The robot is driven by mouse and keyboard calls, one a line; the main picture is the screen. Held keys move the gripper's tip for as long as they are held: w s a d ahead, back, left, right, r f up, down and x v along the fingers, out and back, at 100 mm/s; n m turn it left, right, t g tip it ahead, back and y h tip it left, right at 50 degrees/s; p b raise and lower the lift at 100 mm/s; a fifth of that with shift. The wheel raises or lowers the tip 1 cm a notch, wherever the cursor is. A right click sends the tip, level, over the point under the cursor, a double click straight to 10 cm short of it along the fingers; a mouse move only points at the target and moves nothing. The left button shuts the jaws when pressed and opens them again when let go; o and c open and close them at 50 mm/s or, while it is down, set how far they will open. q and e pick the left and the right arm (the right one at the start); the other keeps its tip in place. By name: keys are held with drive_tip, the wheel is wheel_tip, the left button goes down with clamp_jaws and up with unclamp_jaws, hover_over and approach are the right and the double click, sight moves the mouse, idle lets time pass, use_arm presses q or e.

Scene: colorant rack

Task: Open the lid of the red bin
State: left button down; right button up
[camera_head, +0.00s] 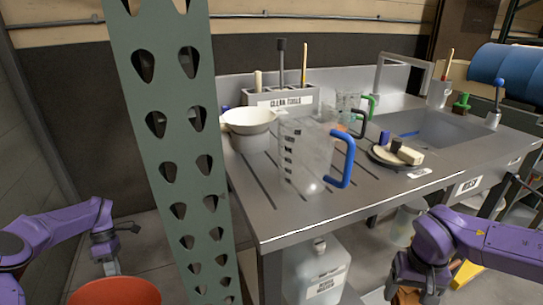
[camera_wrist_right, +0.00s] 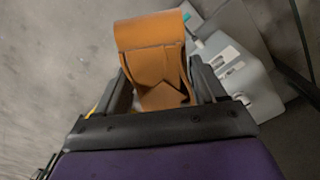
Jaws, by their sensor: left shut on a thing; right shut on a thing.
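The red bin (camera_head: 115,292) shows only as a rounded red top at the bottom left of the head view; the rest is cut off. My left gripper (camera_head: 109,268) points down at the far edge of this red top and is shut there, apparently on the lid. The exact contact is too small to tell. My right gripper (camera_wrist_right: 160,78) is shut on an orange-brown pouch-like thing (camera_wrist_right: 152,34), which stands up between its fingers. The same orange-brown thing shows partly under the right gripper in the head view (camera_head: 406,296).
A green perforated post (camera_head: 176,130) stands between the red bin and the steel bench (camera_head: 300,225). The bench bears a clear jug (camera_head: 305,150), a white bowl (camera_head: 248,121) and a tool holder (camera_head: 282,97). A white jerrycan (camera_head: 318,272) stands below the bench.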

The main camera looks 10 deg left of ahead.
use_arm(q)
drive_tip(key=shift+s+a+f, duration=0.2)
drive_tip(key=shift+s+f, duration=0.1)
drive_tip(key=c, duration=1.5)
unclamp_jaws()
drive_tip(key=o, duration=0.3)
drive_tip(key=shift+w+a+f, duration=0.1)
drive_tip(key=shift+a+f, duration=0.05)
drive_tip(key=shift+f, duration=0.05)
drive_tip(key=shift+v, duration=6.1)
drive_tip(key=shift+w+r, duration=0.1)
drive_tip(key=shift+w, duration=0.05)
